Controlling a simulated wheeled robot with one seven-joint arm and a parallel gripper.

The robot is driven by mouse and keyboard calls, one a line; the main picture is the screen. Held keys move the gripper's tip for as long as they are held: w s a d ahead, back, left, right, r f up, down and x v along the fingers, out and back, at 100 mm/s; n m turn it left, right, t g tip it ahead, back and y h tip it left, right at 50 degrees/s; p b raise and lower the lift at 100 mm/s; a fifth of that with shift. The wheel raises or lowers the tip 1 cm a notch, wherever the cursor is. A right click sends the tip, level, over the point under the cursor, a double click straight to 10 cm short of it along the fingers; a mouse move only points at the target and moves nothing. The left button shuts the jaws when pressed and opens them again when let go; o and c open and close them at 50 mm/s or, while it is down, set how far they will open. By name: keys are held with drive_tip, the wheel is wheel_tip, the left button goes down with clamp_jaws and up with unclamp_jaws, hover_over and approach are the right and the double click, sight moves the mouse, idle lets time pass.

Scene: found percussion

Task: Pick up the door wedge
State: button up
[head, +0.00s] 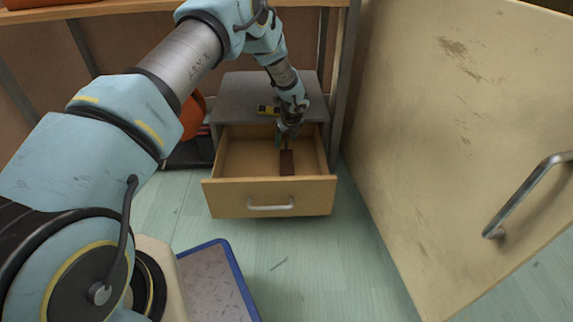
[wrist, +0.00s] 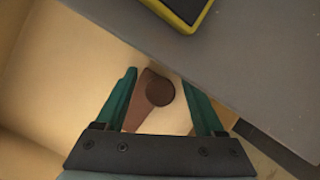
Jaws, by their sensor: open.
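The door wedge (head: 287,162) is a brown, narrow piece lying in the open drawer, toward the drawer's right side. In the wrist view the brown wedge (wrist: 141,110) shows between the two green fingers, with a round, darker brown end. My gripper (head: 287,140) points down into the drawer over the back end of the wedge. In the wrist view my gripper (wrist: 160,98) is open, with a finger on each side of the wedge and a gap visible at the right. I cannot tell how far the fingertips are above the drawer floor.
The drawer (head: 230,185) is pulled out of a grey-topped cabinet (head: 240,90). A yellow and black object (head: 268,110) lies on the cabinet top, close to my wrist. A large cream door (head: 450,120) stands at the right. A blue-edged mat (head: 215,285) lies on the floor.

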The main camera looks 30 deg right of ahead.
drive_tip(key=shift+x, duration=0.75)
clamp_jaws()
drive_tip(key=shift+r, duration=0.1)
idle(0.8)
